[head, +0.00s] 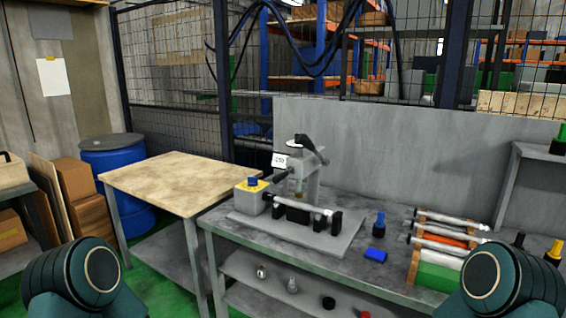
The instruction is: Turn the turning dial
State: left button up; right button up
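A small grey cylindrical grinder (305,187) stands on a flat base plate (295,232) on the grey metal workbench. It has a black lever (308,144) beside a pale round disc at its top, a small white sign (279,160) and a horizontal bar (297,204) across its front. A grey box with a yellow top and a blue knob (252,181) is at its left end. I cannot tell for sure which part is the turning dial. Neither of my grippers is in view; only teal parts of my arms show at the lower corners.
A rack of cylindrical rods (450,238), a blue block (376,255) and a dark blue bottle (379,224) are right of the grinder. A wooden-topped table (175,180) and blue barrel (110,157) stand left. A grey panel (400,155) rises behind the bench.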

aim_at(252, 182)
jog(key=j+z, duration=0.5)
jog(key=j, duration=1.35)
jog(key=i+l+z, duration=0.15)
jog(key=i, duration=0.2)
jog(key=i+z, duration=0.2)
jog(key=i, duration=0.2)
